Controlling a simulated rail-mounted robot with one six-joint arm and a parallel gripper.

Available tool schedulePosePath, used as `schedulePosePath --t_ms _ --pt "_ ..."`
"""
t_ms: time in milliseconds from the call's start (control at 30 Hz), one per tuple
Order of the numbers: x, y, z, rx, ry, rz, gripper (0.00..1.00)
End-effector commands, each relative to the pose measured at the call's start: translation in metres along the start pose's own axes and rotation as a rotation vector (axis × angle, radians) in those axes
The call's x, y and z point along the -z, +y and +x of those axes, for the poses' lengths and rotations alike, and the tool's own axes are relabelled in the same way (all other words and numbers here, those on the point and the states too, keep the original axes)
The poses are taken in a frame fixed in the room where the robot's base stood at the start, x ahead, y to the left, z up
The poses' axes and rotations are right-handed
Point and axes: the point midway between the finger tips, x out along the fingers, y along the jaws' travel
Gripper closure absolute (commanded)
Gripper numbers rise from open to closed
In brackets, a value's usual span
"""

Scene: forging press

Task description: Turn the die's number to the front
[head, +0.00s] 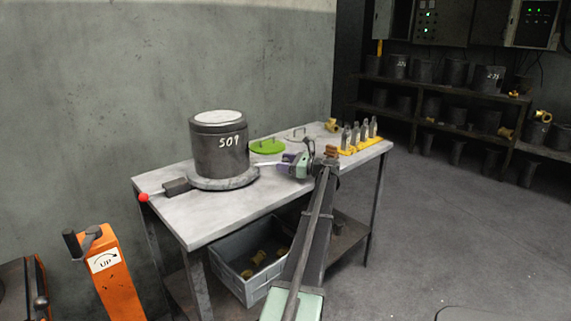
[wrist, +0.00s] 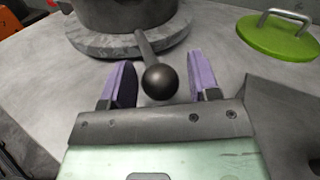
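The die (head: 218,155) is a dark upright cylinder with a light top and a white number, seemingly 509, on its side facing right of centre in the head view. It stands on a round grey turntable (head: 224,183); the turntable's edge also shows in the wrist view (wrist: 100,42). A short bar with a dark ball knob (wrist: 160,82) sticks out from the turntable towards my gripper. My gripper (head: 285,162) is open, its purple fingers on either side of the knob in the wrist view (wrist: 161,78). Contact with the knob cannot be told.
A red-ended lever (head: 144,197) juts out at the table's left. A green lid (head: 267,146) lies behind my gripper. A grey crate (head: 222,273) is under the table; an orange post (head: 112,278) stands at front left.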

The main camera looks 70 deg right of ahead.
Motion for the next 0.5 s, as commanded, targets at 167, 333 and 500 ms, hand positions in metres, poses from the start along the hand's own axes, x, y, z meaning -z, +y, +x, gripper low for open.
schedulePosePath --t_ms 167,333,500 --pt "0.0 0.0 0.0 0.0 0.0 0.0 0.4" --pt "0.0 0.0 -0.004 0.0 0.0 0.0 0.4" --pt "0.0 0.0 -0.035 0.002 0.0 0.0 0.4"
